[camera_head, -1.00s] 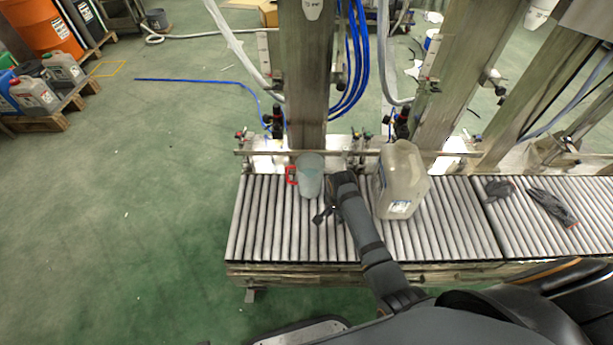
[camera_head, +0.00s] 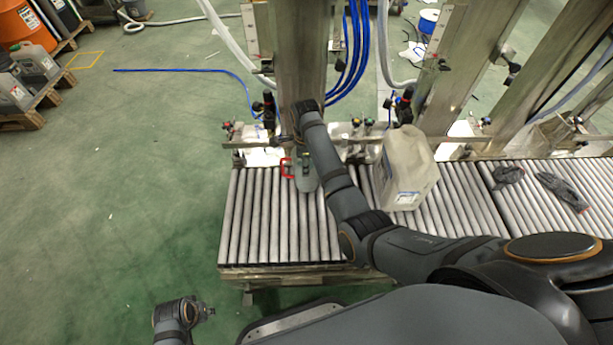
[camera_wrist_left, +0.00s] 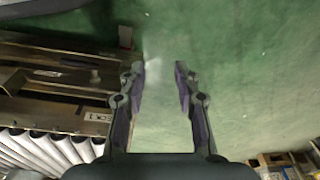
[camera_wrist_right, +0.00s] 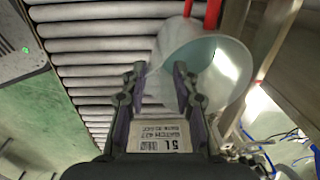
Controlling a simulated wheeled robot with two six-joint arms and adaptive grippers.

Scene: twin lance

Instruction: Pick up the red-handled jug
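The translucent jug (camera_head: 306,183) stands upright on the roller conveyor, partly hidden by my right arm. Its red handle (camera_head: 286,167) points left in the head view. In the right wrist view the jug's open mouth (camera_wrist_right: 225,62) is close ahead, with the red handle (camera_wrist_right: 182,22) at the top. My right gripper (camera_wrist_right: 160,82) is open, its fingers near the jug's rim; I cannot tell whether they touch. In the head view my right gripper (camera_head: 304,160) is over the jug. My left gripper (camera_wrist_left: 161,72) is open and empty above the green floor, away from the conveyor.
A large pale canister (camera_head: 406,170) stands on the conveyor (camera_head: 262,220) right of my right arm. Dark gloves (camera_head: 562,190) lie further right. A metal post (camera_head: 298,60) and a rail with fittings stand behind the jug. The rollers left of the jug are clear.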

